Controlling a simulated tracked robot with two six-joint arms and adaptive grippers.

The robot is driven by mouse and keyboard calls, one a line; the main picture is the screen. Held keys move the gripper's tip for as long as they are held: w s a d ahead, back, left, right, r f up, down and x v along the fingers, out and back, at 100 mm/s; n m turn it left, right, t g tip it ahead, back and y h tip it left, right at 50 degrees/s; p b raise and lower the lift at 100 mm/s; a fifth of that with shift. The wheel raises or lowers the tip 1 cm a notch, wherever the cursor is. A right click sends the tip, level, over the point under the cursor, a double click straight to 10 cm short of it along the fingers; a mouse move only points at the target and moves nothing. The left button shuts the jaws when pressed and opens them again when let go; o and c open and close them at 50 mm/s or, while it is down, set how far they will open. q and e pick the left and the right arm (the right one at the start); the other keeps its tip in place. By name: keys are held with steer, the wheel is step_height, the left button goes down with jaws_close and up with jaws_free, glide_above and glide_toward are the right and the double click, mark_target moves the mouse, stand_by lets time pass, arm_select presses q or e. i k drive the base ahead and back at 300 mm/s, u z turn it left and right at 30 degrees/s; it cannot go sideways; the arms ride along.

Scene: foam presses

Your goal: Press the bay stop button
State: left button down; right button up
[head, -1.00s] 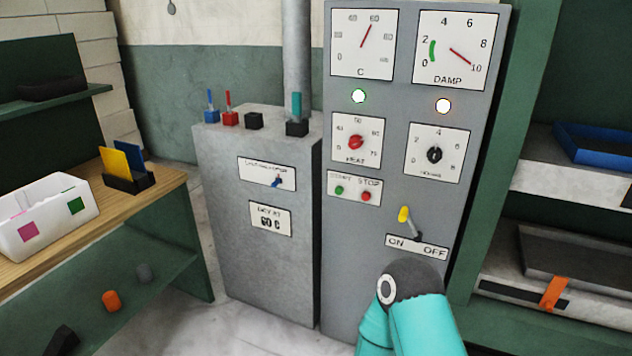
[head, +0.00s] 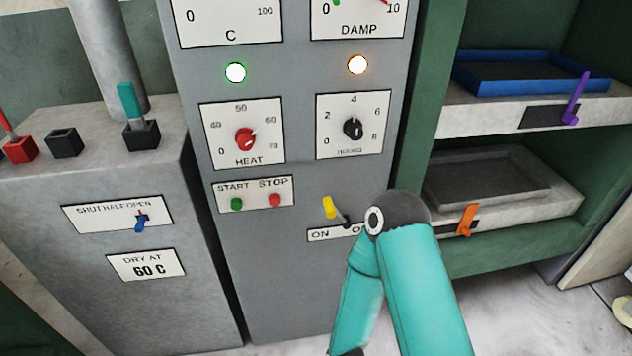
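A red button (head: 274,200) sits under the word STOP on a white plate on the grey control panel (head: 285,285). A green button (head: 237,204) sits left of it under START. I see no label reading "bay" on this plate. Neither gripper shows in the head view. One of my teal arms rises from the bottom right, with its dark joint in front of the panel's right edge, right of and below the red button. That joint covers part of the ON/OFF plate (head: 322,234).
The yellow-tipped lever (head: 329,207) stands close to my arm. Above the buttons are the red HEAT knob (head: 245,139) and a black knob (head: 353,128). A grey cabinet (head: 95,280) stands left. Shelves at right hold a blue tray (head: 530,87) and a grey tray (head: 485,178).

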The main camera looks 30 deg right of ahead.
mark_target(275, 199)
steer(key=z, duration=0.15)
steer(key=i, duration=0.55)
steer(key=z, duration=0.45)
steer(key=k, duration=0.85)
steer(key=z, duration=0.15)
steer(key=i, duration=0.85)
steer(key=u, duration=0.1)
